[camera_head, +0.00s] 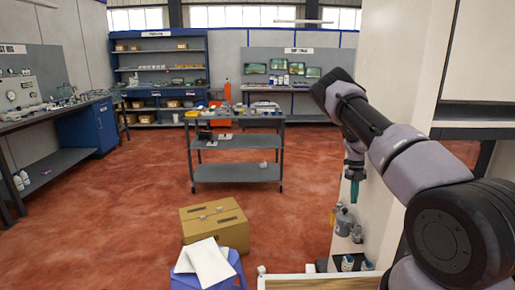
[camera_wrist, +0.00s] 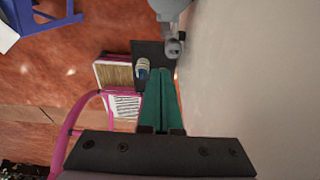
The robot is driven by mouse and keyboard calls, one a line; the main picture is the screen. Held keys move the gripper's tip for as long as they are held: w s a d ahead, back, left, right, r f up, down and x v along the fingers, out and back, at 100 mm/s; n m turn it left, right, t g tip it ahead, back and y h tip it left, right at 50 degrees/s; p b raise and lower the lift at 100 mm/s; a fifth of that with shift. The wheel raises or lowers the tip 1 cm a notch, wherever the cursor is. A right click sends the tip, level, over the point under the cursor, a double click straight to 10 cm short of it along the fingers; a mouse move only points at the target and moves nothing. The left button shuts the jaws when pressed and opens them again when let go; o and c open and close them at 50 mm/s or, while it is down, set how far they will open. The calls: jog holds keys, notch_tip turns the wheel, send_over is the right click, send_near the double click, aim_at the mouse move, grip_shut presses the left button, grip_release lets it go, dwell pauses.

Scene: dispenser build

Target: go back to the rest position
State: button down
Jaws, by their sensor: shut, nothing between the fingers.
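My gripper (camera_head: 354,190) hangs pointing down from the end of my arm, at the right of the head view, close to the white wall or cabinet side. Its green fingers also show in the wrist view (camera_wrist: 162,92), closed together with nothing between them. Below them in the wrist view are a dark shelf or plate and a small bottle-like item (camera_wrist: 142,68).
A cardboard box (camera_head: 215,222) and a blue stool (camera_head: 183,263) with white paper are on the left. A grey cart (camera_head: 237,172) stands farther back. The red floor between is open.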

jog(key=s+a+r+n+t+y, duration=0.1)
jog(key=s+a+r+n, duration=0.3)
jog(key=r, duration=0.8)
jog(key=s+a+r+n+t+y, duration=0.1)
jog(key=s+a+r+n+t, duration=0.3)
jog(key=r, duration=0.7)
jog(key=s+a+r+n+g+y, duration=0.1)
jog(key=s+r+n, duration=0.35)
jog(key=r, duration=0.75)
jog(key=s+a+r+n+t, duration=0.2)
jog(key=s+r+n, duration=0.4)
jog(key=s+n, duration=0.3)
jog(key=s+a+r+n+t, duration=0.3)
jog(key=s+r+n, duration=0.3)
jog(key=s+n, duration=0.4)
jog(key=s+a, duration=0.1)
jog(key=s, duration=0.4)
jog(key=shift+a+t+h, duration=0.3)
jog(key=shift+a+h, duration=0.05)
jog(key=shift+h, duration=0.05)
